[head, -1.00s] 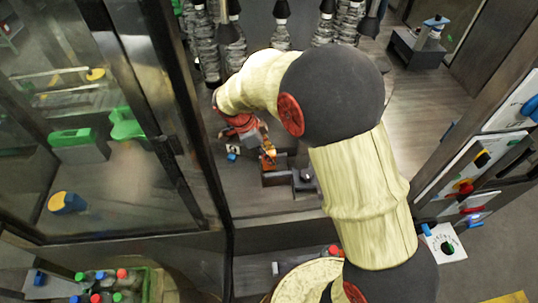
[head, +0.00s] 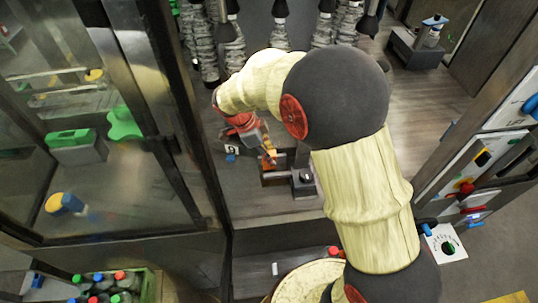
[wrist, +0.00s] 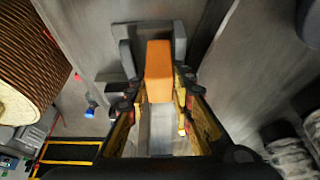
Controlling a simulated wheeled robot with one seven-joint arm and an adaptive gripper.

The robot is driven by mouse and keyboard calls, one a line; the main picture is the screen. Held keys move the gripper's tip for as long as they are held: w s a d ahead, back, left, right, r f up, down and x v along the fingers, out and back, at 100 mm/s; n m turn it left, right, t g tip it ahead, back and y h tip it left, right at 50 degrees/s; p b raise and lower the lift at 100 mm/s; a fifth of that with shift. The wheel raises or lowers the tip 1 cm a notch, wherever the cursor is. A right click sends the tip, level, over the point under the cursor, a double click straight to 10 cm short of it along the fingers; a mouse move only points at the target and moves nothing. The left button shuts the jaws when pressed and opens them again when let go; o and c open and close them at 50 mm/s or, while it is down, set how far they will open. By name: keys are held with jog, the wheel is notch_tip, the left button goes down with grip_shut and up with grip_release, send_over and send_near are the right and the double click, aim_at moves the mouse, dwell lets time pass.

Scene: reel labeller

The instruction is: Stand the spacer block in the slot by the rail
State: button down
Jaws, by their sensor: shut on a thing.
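The spacer block, which I take to be the orange block (wrist: 158,68), is between my fingertips in the wrist view. My gripper (wrist: 157,92) is shut on it, with a yellow-and-black finger on each side. Grey raised walls (wrist: 125,58) stand to the left and right of the block's far end; I cannot tell whether the block is in the slot or above it. In the head view my gripper (head: 266,150) is at the left of a dark fixture (head: 275,178), with a bit of orange showing. My arm hides part of this area.
A glass-panelled door frame (head: 190,130) stands to the left in the head view. Black-capped grey hoses (head: 235,45) hang at the back. A crate of capped bottles (head: 150,285) is at the lower left. Bare bench (head: 270,208) lies in front of the fixture.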

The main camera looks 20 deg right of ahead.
jog(key=shift+f+b, duration=0.35)
jog(key=shift+r, duration=0.1)
jog(key=shift+w+a+r, duration=0.15)
jog(key=shift+r, duration=0.15)
jog(key=c, duration=1.5)
grip_release()
jog(key=shift+f, duration=0.15)
